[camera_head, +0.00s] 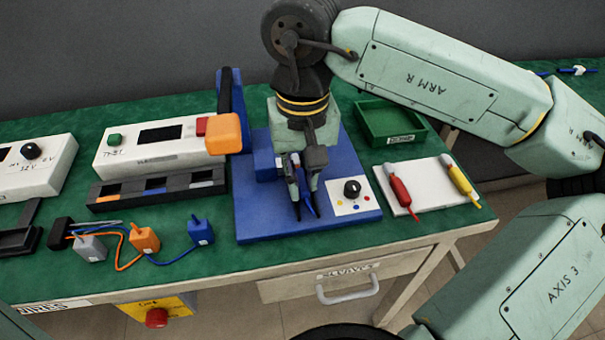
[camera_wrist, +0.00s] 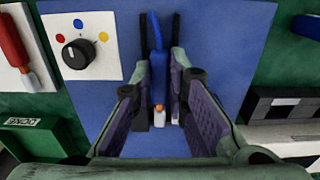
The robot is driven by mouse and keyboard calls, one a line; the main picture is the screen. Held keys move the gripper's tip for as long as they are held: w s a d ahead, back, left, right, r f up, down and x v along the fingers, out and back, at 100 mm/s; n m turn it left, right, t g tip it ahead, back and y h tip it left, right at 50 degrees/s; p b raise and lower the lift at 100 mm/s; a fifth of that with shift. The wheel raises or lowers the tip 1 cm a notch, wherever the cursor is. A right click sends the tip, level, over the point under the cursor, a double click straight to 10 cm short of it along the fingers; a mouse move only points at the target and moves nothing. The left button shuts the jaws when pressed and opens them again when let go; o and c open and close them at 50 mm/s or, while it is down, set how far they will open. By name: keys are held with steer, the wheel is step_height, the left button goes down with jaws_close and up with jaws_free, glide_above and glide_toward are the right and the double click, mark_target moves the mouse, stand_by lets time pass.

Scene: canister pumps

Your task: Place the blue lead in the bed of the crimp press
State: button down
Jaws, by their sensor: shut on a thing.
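My gripper (camera_head: 303,190) points down over the blue base plate of the crimp press (camera_head: 262,222). Its fingers are shut on the blue lead (camera_head: 309,203). In the wrist view the blue lead (camera_wrist: 157,62) lies between the fingers (camera_wrist: 160,92), with an orange and white tip toward my palm. Dark strips (camera_wrist: 176,35) run along both sides of the lead, close to the blue plate. I cannot tell whether the lead touches the bed, which the fingers partly hide. The press has a blue upright and an orange handle block (camera_head: 227,134), standing left of my gripper.
A dial panel (camera_head: 352,195) sits on the plate's right. A green tray (camera_head: 390,125) stands behind. A tester (camera_head: 150,150), a dark rack (camera_head: 120,193) and wired connectors (camera_head: 145,238) fill the left.

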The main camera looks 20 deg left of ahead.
mark_target(303, 183)
steer(key=shift+f, duration=0.1)
steer(key=shift+f+b, duration=0.5)
steer(key=shift+b, duration=0.15)
steer(key=shift+s, duration=0.1)
steer(key=c, duration=1.6)
jaws_free()
steer(key=shift+f, duration=0.15)
steer(key=shift+r+p, duration=0.6)
steer(key=shift+r, duration=0.05)
step_height(303, 183, up, 12)
steer(key=shift+r, duration=0.1)
